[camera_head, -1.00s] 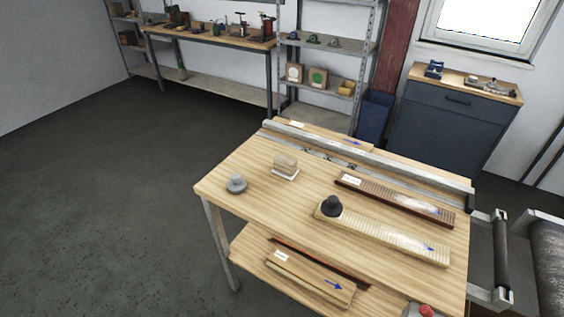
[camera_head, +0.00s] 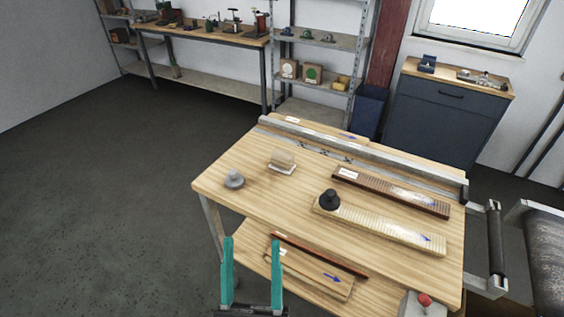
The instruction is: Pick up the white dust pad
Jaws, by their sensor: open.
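A small pad with a beige block on top and a thin white base, which looks like the white dust pad (camera_head: 282,164), lies on the wooden table (camera_head: 240,150) at the left of its top. A grey round-based knob (camera_head: 234,180) stands to its left. My gripper (camera_head: 252,240) shows at the bottom with two teal fingers apart and nothing between them. It is nearer the camera than the pad and well below it in the picture, in front of the table's lower shelf.
A black knob (camera_head: 330,201) sits on a pale ribbed board (camera_head: 390,226), with a dark ribbed board (camera_head: 400,194) behind it. A rail (camera_head: 370,158) runs along the back edge. More boards (camera_head: 310,275) lie on the lower shelf. A red button (camera_head: 424,299) is at lower right.

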